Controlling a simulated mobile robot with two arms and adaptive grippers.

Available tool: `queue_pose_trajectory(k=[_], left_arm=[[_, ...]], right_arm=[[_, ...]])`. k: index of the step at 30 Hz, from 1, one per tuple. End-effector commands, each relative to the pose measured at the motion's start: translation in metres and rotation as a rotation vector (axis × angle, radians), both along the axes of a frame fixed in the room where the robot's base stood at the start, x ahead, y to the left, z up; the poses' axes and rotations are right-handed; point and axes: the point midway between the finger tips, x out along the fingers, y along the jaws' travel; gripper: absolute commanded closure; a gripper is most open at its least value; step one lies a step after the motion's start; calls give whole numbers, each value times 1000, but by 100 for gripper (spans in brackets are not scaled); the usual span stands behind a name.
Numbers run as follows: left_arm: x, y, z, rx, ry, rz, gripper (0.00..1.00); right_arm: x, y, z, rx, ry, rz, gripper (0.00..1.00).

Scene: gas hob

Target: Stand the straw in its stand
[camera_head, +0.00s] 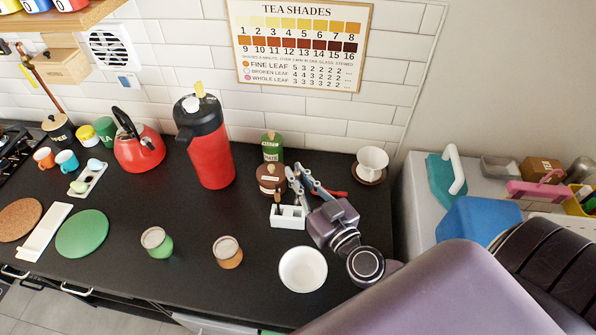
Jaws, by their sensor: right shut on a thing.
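My right gripper (296,174) reaches in from the lower right, its fingers over the black counter just above and behind a small white stand (288,216). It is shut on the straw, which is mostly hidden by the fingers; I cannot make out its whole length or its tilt. The white stand has openings in its top and stands on the counter. A brown gourd cup (269,180) stands just behind the stand, left of the fingers. I cannot tell whether the straw touches the stand. My left gripper is not in view.
A green tin (271,147) stands behind the gourd. A red flask (207,145) stands at the back. A white cup (372,160) is at the right.

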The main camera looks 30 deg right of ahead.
Motion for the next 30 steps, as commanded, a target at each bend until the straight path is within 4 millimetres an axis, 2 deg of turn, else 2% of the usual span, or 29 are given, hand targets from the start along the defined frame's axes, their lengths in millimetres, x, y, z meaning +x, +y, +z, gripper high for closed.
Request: queue_pose_trajectory(k=[15,30], left_arm=[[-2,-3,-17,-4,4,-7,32],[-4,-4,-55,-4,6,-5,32]], right_arm=[[0,0,-36,-2,1,0,100],[0,0,-62,-2,-1,0,100]])
